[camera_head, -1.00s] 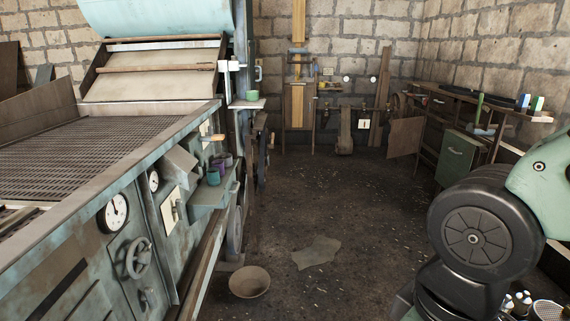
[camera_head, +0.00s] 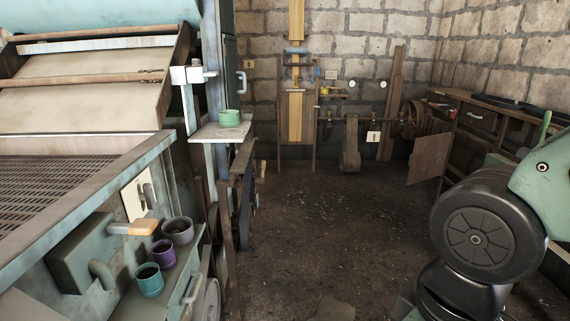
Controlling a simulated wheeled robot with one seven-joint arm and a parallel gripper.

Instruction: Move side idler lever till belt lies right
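A tan vertical strip that looks like the belt (camera_head: 296,22) runs down the back wall. Its lower part passes in front of a wooden frame (camera_head: 283,130). A small blue-topped fitting (camera_head: 297,51) crosses the strip, and a yellow piece (camera_head: 325,90) sits on a small bracket right of the frame. I cannot tell at this distance which part is the side idler lever or how the belt lies. My gripper is out of view; only my arm shows at the right, far from the belt.
A spoked wheel (camera_head: 414,119) and a leaning plank (camera_head: 392,98) are at the back. A bench (camera_head: 480,118) lines the right.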

